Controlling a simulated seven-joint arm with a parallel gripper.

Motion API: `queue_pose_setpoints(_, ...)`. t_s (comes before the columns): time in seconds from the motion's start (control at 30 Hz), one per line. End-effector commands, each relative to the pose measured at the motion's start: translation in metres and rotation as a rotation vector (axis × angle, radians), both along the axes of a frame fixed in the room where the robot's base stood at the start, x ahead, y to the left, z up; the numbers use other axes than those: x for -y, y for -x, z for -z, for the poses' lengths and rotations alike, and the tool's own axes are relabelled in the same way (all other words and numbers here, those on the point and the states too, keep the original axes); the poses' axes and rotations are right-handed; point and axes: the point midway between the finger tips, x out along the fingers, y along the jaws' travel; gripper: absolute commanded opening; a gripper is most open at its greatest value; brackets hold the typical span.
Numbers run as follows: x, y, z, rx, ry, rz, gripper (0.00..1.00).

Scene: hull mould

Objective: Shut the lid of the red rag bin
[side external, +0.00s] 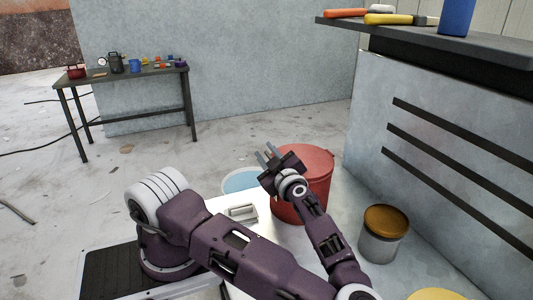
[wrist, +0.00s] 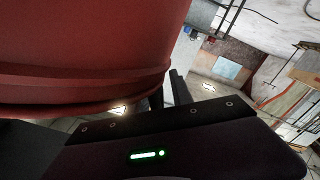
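The red rag bin (side external: 304,203) stands on the floor beside the grey bench. Its red lid (side external: 312,160) appears to cover the top, but my gripper hides its left part, and I cannot tell whether it is fully down. In the wrist view the red bin (wrist: 80,50) fills the upper left very close by, with a ridged rim along its lower edge. My gripper (side external: 267,155) is at the upper left of the bin in the side view, its two fingers apart and pointing up-left. Nothing shows between them. Whether it touches the bin is unclear.
A pale blue bucket (side external: 240,181) stands behind my gripper, left of the bin. A grey can with a brown top (side external: 384,232) stands right of the bin. The grey bench (side external: 440,150) closes off the right. A table (side external: 125,75) with small items stands far back left.

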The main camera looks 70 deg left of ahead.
Motion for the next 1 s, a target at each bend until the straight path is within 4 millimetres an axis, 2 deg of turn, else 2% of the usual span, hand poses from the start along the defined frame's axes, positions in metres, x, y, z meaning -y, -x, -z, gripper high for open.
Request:
queue_pose_setpoints(0.3, 0.002, 0.0, -0.001, 0.001, -0.002, 0.0, 0.31)
queue_pose_setpoints(0.37, 0.009, -0.001, -0.001, 0.0, -0.003, 0.003, 0.31)
queue_pose_setpoints(0.47, 0.031, -0.002, -0.001, 0.0, -0.005, 0.01, 0.31)
queue_pose_setpoints(0.6, 0.03, 0.0, -0.035, 0.007, 0.003, -0.003, 0.31)
queue_pose_setpoints(0.73, 0.03, 0.0, -0.059, 0.004, 0.001, -0.002, 0.31)
queue_pose_setpoints(0.83, 0.03, 0.0, -0.068, 0.003, 0.0, -0.001, 0.31)
queue_pose_setpoints(1.0, 0.03, 0.001, -0.071, 0.0, 0.0, -0.001, 0.31)
